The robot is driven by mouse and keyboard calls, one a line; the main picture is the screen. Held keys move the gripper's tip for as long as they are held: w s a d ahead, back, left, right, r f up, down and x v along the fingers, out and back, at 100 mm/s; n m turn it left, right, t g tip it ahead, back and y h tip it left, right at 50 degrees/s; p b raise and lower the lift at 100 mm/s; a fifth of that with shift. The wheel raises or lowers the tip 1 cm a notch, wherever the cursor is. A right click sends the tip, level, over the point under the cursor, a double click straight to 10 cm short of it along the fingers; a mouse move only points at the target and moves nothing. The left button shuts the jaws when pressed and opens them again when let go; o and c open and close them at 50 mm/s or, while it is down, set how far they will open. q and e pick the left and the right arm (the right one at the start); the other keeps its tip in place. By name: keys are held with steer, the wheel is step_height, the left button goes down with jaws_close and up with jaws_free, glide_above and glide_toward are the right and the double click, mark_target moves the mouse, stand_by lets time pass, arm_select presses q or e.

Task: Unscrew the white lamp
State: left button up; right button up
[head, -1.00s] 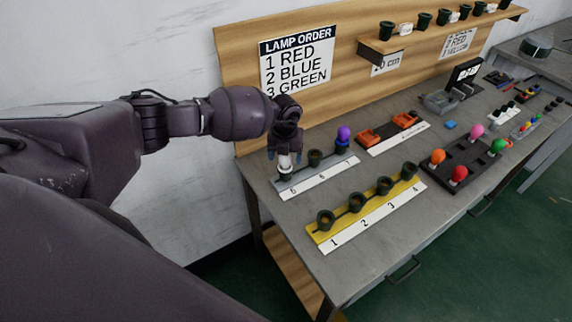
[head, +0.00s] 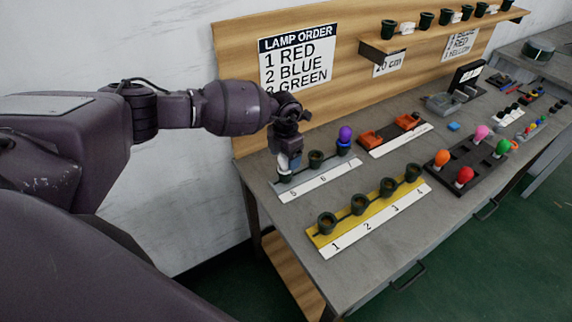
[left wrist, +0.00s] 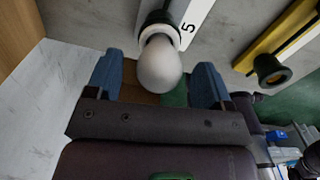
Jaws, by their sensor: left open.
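The white lamp (left wrist: 160,65) sits in the dark socket marked 5 at the left end of the grey strip. In the head view the lamp (head: 284,163) shows only in part below my left gripper (head: 289,150). In the left wrist view my left gripper (left wrist: 158,88) is open, with one blue finger on each side of the bulb. A gap shows between the bulb and each finger.
A purple lamp (head: 345,134) stands at the right end of the same strip, past an empty socket (head: 316,159). A yellow strip (head: 318,236) with several empty sockets lies in front. A dark tray (head: 482,181) of coloured lamps is at right. The wooden back panel (head: 240,90) stands behind.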

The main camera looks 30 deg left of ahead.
arm_select(q)
steer(key=shift+f+m+b, duration=0.2)
steer(key=shift+m+b, duration=0.2)
steer(key=shift+m, duration=0.7)
steer(key=shift+r+m, duration=0.15)
steer(key=shift+m, duration=0.45)
arm_select(e)
step_height(320, 180, down, 2)
steer(key=shift+s+f, duration=0.1)
steer(key=shift+s, duration=0.05)
arm_select(q)
steer(key=m+b, duration=0.1)
steer(key=m, duration=0.2)
steer(key=shift+b, duration=0.4)
steer(key=shift+m, duration=0.7)
arm_select(e)
steer(key=shift+s+f, duration=0.25)
steer(key=shift+f, duration=0.9)
